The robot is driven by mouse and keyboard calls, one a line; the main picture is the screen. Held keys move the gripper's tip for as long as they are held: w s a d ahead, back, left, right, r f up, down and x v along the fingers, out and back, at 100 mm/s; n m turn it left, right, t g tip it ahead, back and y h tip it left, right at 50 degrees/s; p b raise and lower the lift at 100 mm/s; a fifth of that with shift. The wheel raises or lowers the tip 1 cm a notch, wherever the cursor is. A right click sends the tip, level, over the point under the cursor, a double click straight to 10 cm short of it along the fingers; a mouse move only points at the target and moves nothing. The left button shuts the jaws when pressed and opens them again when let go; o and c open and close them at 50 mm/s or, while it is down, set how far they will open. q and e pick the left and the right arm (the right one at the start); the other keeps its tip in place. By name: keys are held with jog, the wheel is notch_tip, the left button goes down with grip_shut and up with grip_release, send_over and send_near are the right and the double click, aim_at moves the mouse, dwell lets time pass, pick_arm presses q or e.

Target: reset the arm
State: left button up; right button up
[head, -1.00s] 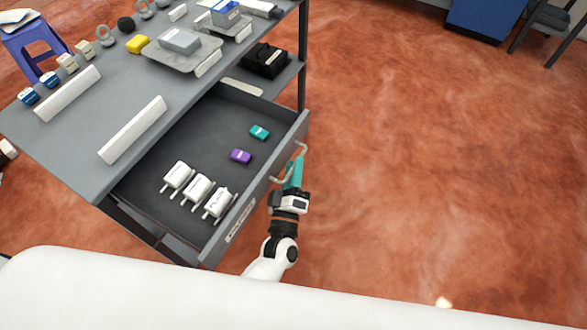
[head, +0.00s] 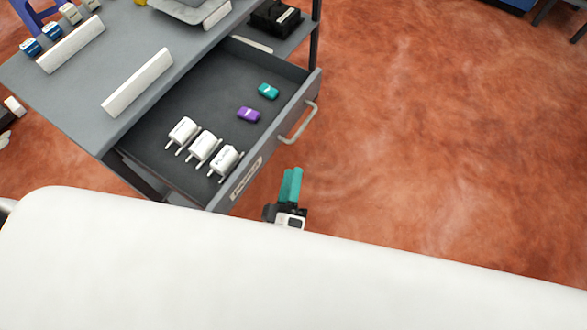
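My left gripper (head: 291,185) has teal fingers and a black and white body. It is in front of the open drawer (head: 268,140), below its handle (head: 298,124) in the picture, and apart from it. Its two fingers lie close side by side, and nothing shows between them. I cannot tell whether they are open or shut. The rest of that arm is hidden behind my white body at the bottom. My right gripper is not in view.
The drawer holds white bottle-like items (head: 203,148), a purple item (head: 248,114) and a teal item (head: 268,91). The grey table (head: 90,90) above carries white bars (head: 137,83) and small blocks. The red floor (head: 440,150) to the right is clear.

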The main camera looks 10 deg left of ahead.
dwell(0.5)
pick_arm(q)
jog(key=s+a+f+m+g+h, duration=0.1)
jog(key=s+f+m+g, duration=0.2)
jog(key=f, duration=0.6)
jog(key=s+a+f+m+g+h+p, duration=0.15)
jog(key=f+m+g, duration=0.25)
jog(key=f, duration=0.5)
jog(key=s+a+f+m+g+h+b, duration=0.1)
jog(key=s+f+m+g, duration=0.2)
jog(key=f, duration=0.5)
jog(key=s+a+f+m+g+y, duration=0.1)
jog(key=s+a+f+g, duration=0.3)
jog(key=s, duration=0.5)
jog(key=s+a+f+m+g+y+p, duration=0.1)
jog(key=s+a+f+m+g+y, duration=0.1)
jog(key=s+a+f+g, duration=0.3)
jog(key=s+a+f+m, duration=0.1)
jog(key=s+a+f, duration=0.3)
jog(key=s, duration=0.1)
jog(key=shift+s+f, duration=0.2)
jog(key=shift+f, duration=0.1)
jog(key=shift+y, duration=0.25)
